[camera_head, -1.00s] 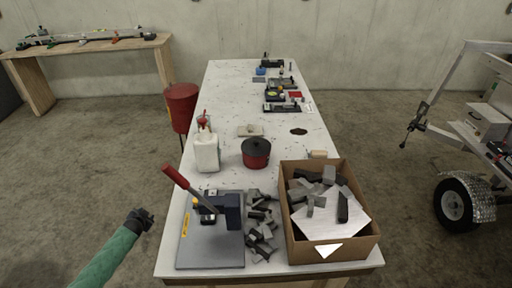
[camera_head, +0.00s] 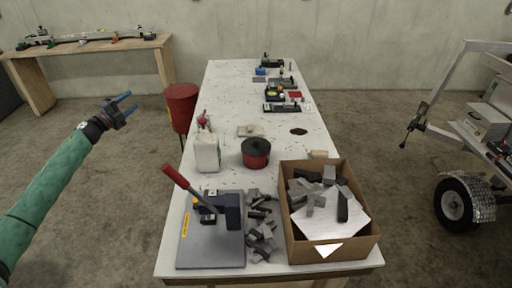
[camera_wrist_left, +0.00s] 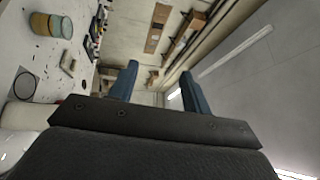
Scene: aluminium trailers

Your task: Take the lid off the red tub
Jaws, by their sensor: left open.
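The red tub (camera_head: 256,160) stands upright on the white table, near its middle. Its dark lid (camera_head: 256,146) with a small knob sits on top. My left gripper (camera_head: 132,101) is raised off the left side of the table, well apart from the tub. It is open and empty, with its blue fingers spread. The fingers also show in the left wrist view (camera_wrist_left: 160,69), with nothing between them. I cannot identify the tub surely in the wrist view. My right gripper is not in view.
A white jug (camera_head: 206,153) stands left of the tub. A lever press (camera_head: 211,240), loose grey metal pieces (camera_head: 262,228) and an open cardboard box (camera_head: 333,240) fill the near end of the table (camera_head: 222,95). A red drum (camera_head: 181,104) stands off the table's left edge.

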